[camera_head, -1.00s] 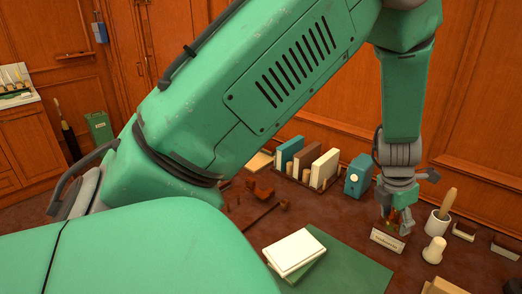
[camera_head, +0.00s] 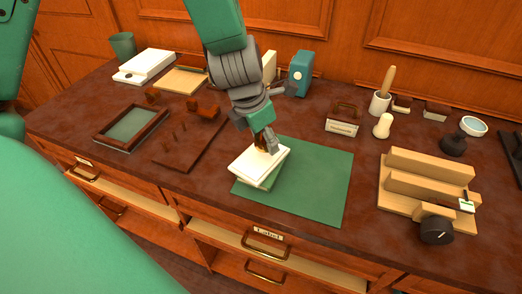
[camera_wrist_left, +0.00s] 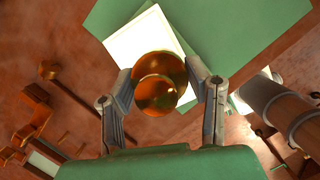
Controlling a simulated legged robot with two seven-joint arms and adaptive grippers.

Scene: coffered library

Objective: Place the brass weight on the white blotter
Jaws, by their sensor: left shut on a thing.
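The brass weight (camera_head: 262,143) is between the fingers of my left gripper (camera_head: 264,136), which is shut on it. In the left wrist view, the round, shiny weight (camera_wrist_left: 158,80) sits between the two fingers. The white blotter (camera_head: 248,168) is a white rectangle lying on a slightly larger green block, on the green desk mat (camera_head: 318,185). The weight is over the blotter's far part; I cannot tell whether they touch. The blotter also shows behind the weight in the left wrist view (camera_wrist_left: 130,42). My right gripper is out of view.
A label holder (camera_head: 342,122) and a blue box (camera_head: 300,74) stand behind the mat. A wooden stepped rack (camera_head: 425,180) is at right. A brown tray (camera_head: 131,128) and a dark wooden stand (camera_head: 188,140) are at left. The mat's right part is clear.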

